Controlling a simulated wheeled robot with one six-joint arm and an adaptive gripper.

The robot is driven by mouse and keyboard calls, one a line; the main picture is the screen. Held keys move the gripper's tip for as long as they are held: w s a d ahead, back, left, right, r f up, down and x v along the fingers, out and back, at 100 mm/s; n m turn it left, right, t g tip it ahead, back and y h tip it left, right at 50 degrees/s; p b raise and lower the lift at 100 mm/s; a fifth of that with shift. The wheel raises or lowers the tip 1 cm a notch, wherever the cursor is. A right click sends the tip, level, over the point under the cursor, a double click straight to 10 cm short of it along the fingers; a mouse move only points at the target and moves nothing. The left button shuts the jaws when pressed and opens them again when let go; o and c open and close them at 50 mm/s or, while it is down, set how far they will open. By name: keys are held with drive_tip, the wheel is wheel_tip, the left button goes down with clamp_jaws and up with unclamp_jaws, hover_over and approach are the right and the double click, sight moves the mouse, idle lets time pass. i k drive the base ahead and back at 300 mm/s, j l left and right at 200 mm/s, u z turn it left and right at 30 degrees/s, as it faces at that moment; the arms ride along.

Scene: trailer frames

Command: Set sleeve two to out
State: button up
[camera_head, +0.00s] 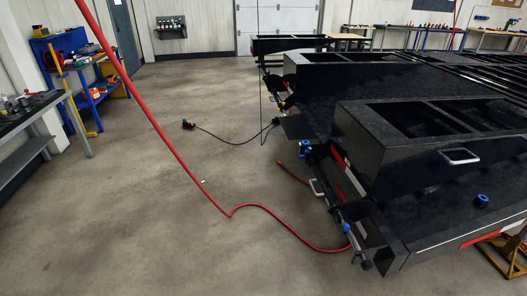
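A large black trailer frame (420,200) fills the right side of the view, with two box-shaped parts on top. Along its left end runs a rail (336,205) with small blue fittings (305,148) and red-and-white strips. Another blue round piece (482,201) sits on the frame's top at the right. I cannot tell which of these small fittings is sleeve two, nor whether any sleeve is in or out. My gripper is not in view.
A red hose (165,142) hangs from above and curves over the floor to the rail. A black cable (225,141) lies on the floor. Workbenches (30,110) and a blue shelf (85,75) stand at the left. The concrete floor (130,220) between is mostly open.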

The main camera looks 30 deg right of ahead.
sight(329, 195)
drive_tip(key=i+j, duration=0.1)
drive_tip(key=i, duration=1.8)
drive_tip(key=i+j+z, duration=0.1)
drive_tip(key=i+z, duration=0.35)
drive_tip(key=i, duration=0.15)
drive_tip(key=i+j+z, duration=0.3)
drive_tip(key=i+z, duration=0.2)
drive_tip(key=i+j+z, duration=0.45)
drive_tip(key=i+j, duration=0.1)
drive_tip(key=i, duration=0.05)
